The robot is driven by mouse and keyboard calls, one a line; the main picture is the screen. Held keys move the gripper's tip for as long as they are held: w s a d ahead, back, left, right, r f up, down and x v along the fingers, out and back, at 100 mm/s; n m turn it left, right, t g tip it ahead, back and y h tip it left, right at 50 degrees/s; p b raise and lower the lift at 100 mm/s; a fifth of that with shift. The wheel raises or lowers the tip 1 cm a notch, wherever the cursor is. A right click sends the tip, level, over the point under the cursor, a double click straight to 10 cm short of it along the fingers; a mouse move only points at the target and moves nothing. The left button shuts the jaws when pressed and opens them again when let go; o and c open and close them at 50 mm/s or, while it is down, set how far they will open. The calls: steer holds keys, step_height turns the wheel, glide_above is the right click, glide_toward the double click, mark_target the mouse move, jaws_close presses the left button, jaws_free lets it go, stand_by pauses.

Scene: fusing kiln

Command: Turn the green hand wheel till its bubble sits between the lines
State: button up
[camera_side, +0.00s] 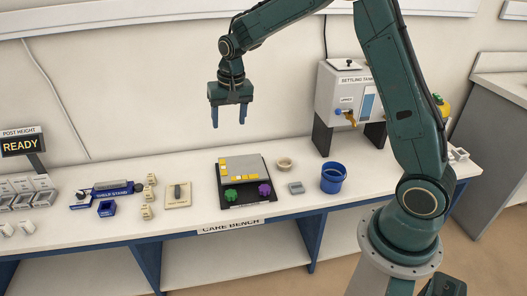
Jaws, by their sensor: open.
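The green hand wheel (231,195) is at the front left of a dark base on the bench. A purple hand wheel (264,189) sits to its right on the same base. Behind them is a grey plate (242,169) with yellow pieces along its edges. The bubble and its lines are too small to make out. My gripper (228,117) is open and empty, pointing down, high above the bench and apart from both wheels.
A blue cup (332,178), a small beige bowl (284,164) and a grey block (296,188) stand right of the wheels. A beige switch plate (178,194) lies to the left. A settling tank (341,92) stands behind right. A sign (22,145) reads READY.

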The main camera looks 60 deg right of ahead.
steer(key=w+d+f+m, duration=0.2)
steer(key=w+f, duration=0.2)
steer(key=f, duration=0.5)
steer(key=m+g, duration=0.1)
steer(key=g, duration=0.1)
glide_above(231, 193)
step_height(231, 193, down, 13)
steer(key=shift+r, duration=0.15)
steer(key=shift+a, duration=0.1)
steer(key=shift+f, duration=6.9)
steer(key=shift+c, duration=0.5)
steer(key=c, duration=0.9)
